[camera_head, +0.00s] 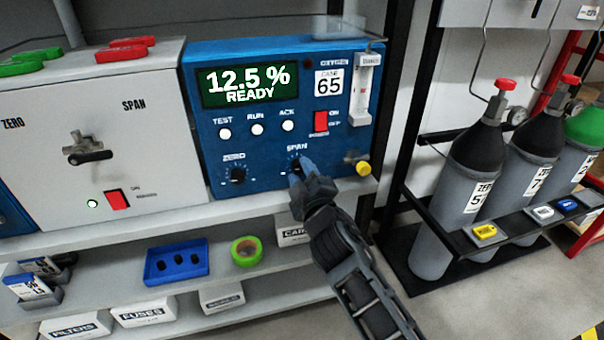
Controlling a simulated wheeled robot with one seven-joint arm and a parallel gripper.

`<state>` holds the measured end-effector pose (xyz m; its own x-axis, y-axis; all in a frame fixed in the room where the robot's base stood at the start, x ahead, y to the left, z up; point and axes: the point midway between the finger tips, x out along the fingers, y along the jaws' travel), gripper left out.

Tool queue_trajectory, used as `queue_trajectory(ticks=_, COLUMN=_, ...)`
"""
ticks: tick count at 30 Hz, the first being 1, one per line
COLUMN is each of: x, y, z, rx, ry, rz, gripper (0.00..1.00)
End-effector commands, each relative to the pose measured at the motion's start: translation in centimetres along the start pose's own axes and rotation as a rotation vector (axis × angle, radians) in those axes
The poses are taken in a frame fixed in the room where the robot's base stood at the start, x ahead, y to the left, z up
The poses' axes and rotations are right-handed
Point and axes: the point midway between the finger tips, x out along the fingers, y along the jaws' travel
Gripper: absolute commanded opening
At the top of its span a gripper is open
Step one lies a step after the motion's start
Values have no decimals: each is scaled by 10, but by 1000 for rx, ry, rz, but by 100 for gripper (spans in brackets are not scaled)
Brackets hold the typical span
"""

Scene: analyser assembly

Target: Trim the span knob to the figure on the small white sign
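The blue analyser (216,150) stands on the upper shelf. Its green display (247,85) reads 12.5 % and READY. The SPAN knob (295,168) is a small dark knob low on the panel, partly hidden by my gripper. My gripper (301,168) reaches up from the lower right, with its bluish fingertips at the knob. I cannot tell whether the fingers are closed on it. A small white sign (328,84) at the panel's upper right shows 65 under a small word.
The ZERO knob (237,175) is left of SPAN, and a yellow knob (362,168) sticks out to the right. TEST, RUN and ACK buttons and a red switch (321,121) are above. A grey unit (60,150) stands left. Gas cylinders (470,170) stand right.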

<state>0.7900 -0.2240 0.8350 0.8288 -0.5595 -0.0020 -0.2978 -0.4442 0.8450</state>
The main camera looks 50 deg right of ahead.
Motion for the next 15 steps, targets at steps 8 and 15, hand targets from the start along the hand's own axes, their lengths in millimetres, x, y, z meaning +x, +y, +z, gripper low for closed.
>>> queue_trajectory(ticks=8, x=0, y=1, z=0, rx=1, ry=1, rz=1, gripper=59)
queue_trajectory(ticks=15, x=-6, y=0, z=0, rx=1, ry=1, rz=1, gripper=59)
